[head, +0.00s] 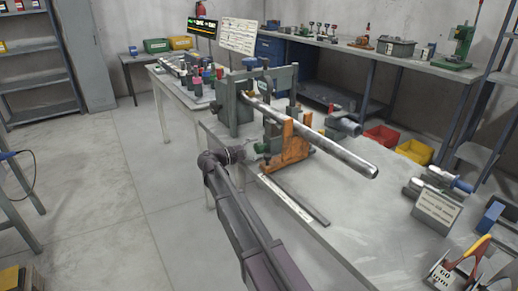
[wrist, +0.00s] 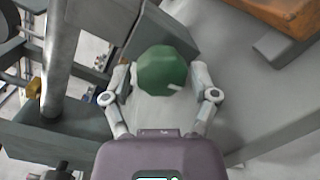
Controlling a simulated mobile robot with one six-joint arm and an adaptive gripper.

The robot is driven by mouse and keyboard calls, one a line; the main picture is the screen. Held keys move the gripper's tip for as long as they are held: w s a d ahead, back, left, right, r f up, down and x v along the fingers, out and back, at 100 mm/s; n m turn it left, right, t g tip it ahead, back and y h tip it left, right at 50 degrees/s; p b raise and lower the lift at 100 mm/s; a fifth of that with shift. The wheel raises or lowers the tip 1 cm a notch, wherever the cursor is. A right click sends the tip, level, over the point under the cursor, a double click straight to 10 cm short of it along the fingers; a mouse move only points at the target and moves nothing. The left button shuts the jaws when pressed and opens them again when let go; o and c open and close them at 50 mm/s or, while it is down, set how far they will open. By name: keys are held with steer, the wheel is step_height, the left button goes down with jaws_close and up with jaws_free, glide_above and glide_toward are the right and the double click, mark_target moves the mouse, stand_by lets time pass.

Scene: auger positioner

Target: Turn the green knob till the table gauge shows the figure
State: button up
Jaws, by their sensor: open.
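The green knob (wrist: 162,70) is faceted, with a pale mark near its lower right edge. In the wrist view it sits between the two fingertips of my gripper (wrist: 162,82). My gripper is open, with one finger on each side of the knob; I cannot tell whether either finger touches it. In the head view my gripper (head: 250,152) reaches in from the left beside the orange bracket (head: 288,147), and the knob is small and partly hidden there. I cannot make out a reading on the table gauge in either view.
A long metal bar (head: 330,146) runs through the grey frame (head: 236,108) and sticks out to the right above the table. A flat rule (head: 290,197) lies on the table. The middle right tabletop is mostly clear.

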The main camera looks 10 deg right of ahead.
steer(key=shift+w+d, duration=0.15)
steer(key=shift+d, duration=0.35)
steer(key=shift+c, duration=0.2)
steer(key=c, duration=0.8)
steer(key=shift+w, duration=0.1)
stand_by(0.5)
steer(key=o, duration=0.8)
steer(key=shift+o, duration=0.2)
steer(key=shift+a, duration=0.2)
